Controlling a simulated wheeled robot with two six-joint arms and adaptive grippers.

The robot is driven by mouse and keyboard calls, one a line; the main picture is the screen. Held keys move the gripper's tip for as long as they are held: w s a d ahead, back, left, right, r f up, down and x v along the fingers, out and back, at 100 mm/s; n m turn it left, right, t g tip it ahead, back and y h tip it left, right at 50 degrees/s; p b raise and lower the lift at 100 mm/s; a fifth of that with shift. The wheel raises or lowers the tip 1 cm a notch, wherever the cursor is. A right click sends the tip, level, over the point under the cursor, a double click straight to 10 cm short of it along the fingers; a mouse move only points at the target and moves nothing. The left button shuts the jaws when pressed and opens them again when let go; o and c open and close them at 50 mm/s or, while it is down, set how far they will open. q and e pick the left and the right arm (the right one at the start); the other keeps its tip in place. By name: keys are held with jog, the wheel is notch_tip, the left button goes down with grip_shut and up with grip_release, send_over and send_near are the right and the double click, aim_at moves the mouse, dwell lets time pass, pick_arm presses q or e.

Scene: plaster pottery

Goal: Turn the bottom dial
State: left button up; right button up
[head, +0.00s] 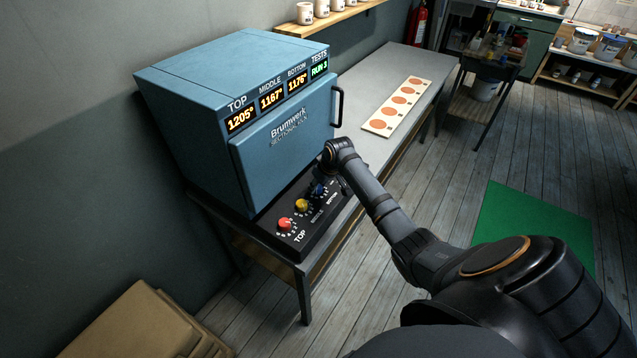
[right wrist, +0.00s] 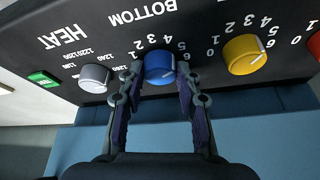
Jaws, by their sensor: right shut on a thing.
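The bottom dial is a blue round knob (head: 318,190) on the black control panel in front of the blue kiln (head: 200,90). In the right wrist view the blue dial (right wrist: 158,66) sits under the upside-down word BOTTOM, in a ring of numbers. My right gripper (right wrist: 160,80) has one finger on each side of this dial and is shut on it. A white mark shows on the dial; the number it points to is hard to tell. The kiln's display reads TOP 1205°, MIDDLE 1167°, BOTTOM 1176°. My left gripper is not in view.
A yellow dial (right wrist: 245,54) and a red dial (head: 285,223) stand in the same row. A grey heat knob (right wrist: 94,77) and a green switch (right wrist: 44,78) are on the blue dial's other side. A board with orange discs (head: 395,108) lies on the bench.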

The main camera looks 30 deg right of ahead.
jog(key=o, duration=1.1)
jog(key=shift+o, duration=0.2)
jog(key=v, duration=1.2)
